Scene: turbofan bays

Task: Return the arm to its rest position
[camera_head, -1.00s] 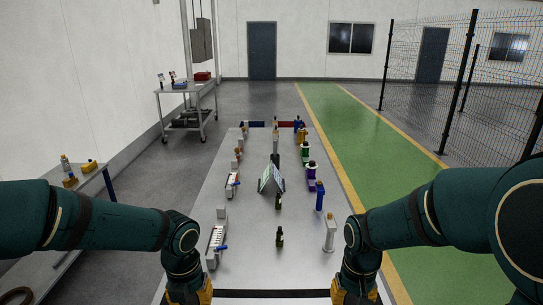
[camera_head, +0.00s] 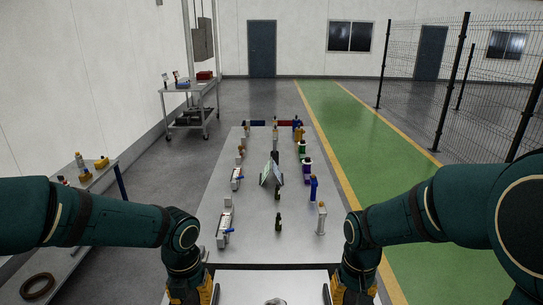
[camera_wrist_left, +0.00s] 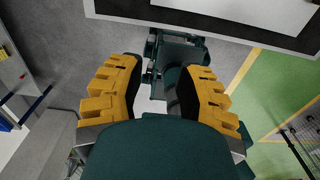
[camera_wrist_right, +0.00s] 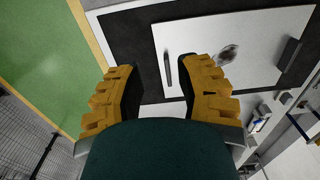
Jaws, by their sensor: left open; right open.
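My left gripper (camera_head: 192,293) hangs low at the bottom left of the head view. Its two yellow fingers stand apart in the left wrist view (camera_wrist_left: 164,75), with nothing held between them. My right gripper (camera_head: 353,293) hangs at the bottom right of the head view. Its fingers also stand apart and empty in the right wrist view (camera_wrist_right: 161,75). Both arms are bent at the elbow with the forearms pointing down, nearly mirrored. Both grippers are in front of the long grey table (camera_head: 255,240), clear of its near edge. The fingertips are partly cut off in the head view.
A green walkway (camera_head: 370,150) and mesh fence (camera_head: 465,85) are at right.

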